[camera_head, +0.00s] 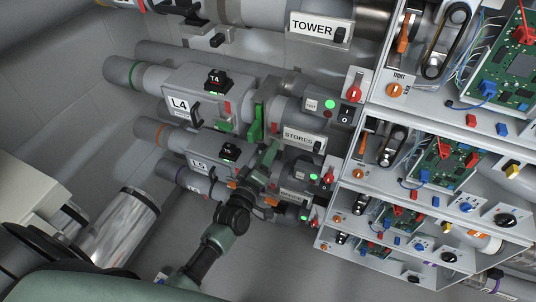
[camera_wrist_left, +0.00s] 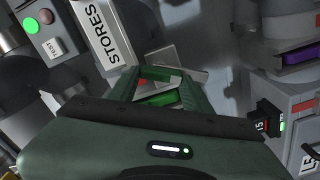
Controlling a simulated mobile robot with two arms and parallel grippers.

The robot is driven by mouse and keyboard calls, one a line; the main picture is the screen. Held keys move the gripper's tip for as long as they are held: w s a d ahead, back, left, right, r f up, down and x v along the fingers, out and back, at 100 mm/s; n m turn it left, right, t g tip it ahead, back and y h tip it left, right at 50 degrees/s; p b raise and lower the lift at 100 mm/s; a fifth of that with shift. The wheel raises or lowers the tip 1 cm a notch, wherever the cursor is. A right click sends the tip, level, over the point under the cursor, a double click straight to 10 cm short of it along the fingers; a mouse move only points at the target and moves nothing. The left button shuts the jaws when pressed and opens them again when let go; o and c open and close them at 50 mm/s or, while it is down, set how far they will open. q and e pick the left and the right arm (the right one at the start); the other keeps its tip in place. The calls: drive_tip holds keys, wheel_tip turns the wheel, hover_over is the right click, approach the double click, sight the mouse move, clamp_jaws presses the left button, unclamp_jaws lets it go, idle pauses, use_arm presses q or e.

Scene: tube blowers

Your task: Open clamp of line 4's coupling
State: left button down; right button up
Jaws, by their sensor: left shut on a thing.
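Line 4 is the grey pipe unit with the L4 plate (camera_head: 179,104) and a black T4 block (camera_head: 216,80) on top. To its right is the grey coupling (camera_head: 268,98) with a bright green clamp lever (camera_head: 256,124) on its near side. My left gripper (camera_head: 270,150) is at the lower end of this lever. In the left wrist view its dark green fingers (camera_wrist_left: 166,82) are shut on the green lever (camera_wrist_left: 166,98), which shows between them. The fingers hide part of the lever. My right gripper is not in view.
The STORES sign (camera_head: 299,137) and a grey switch box (camera_head: 328,106) with a green light stand close right of the coupling. The L5 unit (camera_head: 200,163) lies just below. Open electronics panels (camera_head: 430,160) fill the right side. Bare floor shows at lower middle.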

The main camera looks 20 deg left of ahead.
use_arm(q)
drive_tip(key=shift+f+n+b, duration=0.15)
drive_tip(key=shift+n+b, duration=0.6)
drive_tip(key=shift+n, duration=2.15)
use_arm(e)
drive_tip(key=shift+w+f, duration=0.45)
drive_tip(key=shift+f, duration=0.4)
use_arm(q)
drive_tip(key=c, duration=0.6)
unclamp_jaws()
drive_tip(key=shift+c, duration=0.2)
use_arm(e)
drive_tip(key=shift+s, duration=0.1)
use_arm(q)
drive_tip(key=shift+s, duration=0.1)
drive_tip(key=s+b, duration=0.1)
drive_tip(key=s, duration=0.6)
drive_tip(key=shift+s+a+b, duration=0.2)
drive_tip(key=shift+s+b, duration=0.1)
drive_tip(key=shift+s, duration=0.05)
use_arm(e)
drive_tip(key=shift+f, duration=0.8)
